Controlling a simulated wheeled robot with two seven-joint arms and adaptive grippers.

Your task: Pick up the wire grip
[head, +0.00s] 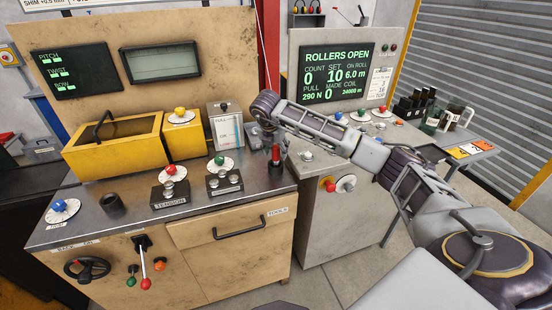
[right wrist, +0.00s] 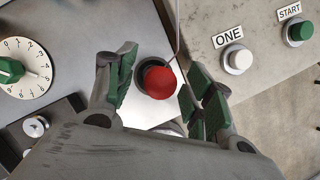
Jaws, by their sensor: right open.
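A small upright piece with a red round top and a dark collar, apparently the wire grip (head: 276,154), stands at the right edge of the steel worktop (head: 130,193). In the right wrist view the red top (right wrist: 160,82) lies between the fingers of my right gripper (right wrist: 155,92), seen from above. My right gripper (head: 268,137) is open, points down just above the red piece, and holds nothing. Its green-padded fingers are on either side of the red top, with a gap visible on both sides. My left gripper is not in view.
A grey cabinet (head: 335,200) with buttons stands close on the right, past a narrow gap. Control boxes, including the tension box (head: 170,195), and dials stand left of the red piece. A yellow case (head: 115,147) is farther back. A thin line rises beside the red top.

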